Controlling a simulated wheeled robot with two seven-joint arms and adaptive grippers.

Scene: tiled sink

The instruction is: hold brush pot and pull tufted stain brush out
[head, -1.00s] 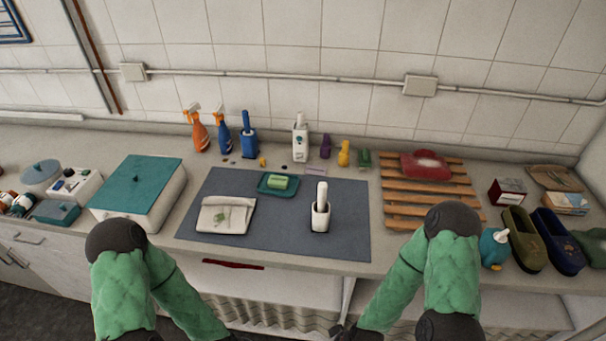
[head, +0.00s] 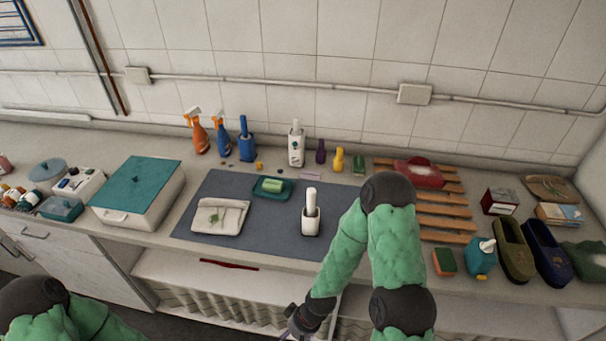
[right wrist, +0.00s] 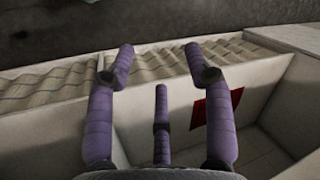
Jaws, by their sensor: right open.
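A white brush pot (head: 311,227) stands upright on the grey-blue mat, right of its middle. The white handle of the brush (head: 311,199) sticks up out of it; the tufted end is hidden inside. My right gripper (head: 297,335) is at the bottom edge of the head view, in front of and below the counter edge, apart from the pot. In the right wrist view my right gripper (right wrist: 159,62) has its purple fingers spread with nothing between them; the pot is not seen there. My left gripper is out of view.
The mat (head: 260,228) also bears a folded cloth (head: 219,217) and a green soap dish (head: 272,189). Behind stand a blue brush pot (head: 246,147), another white one (head: 296,152) and spray bottles (head: 201,138). A wooden rack (head: 445,211) lies right.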

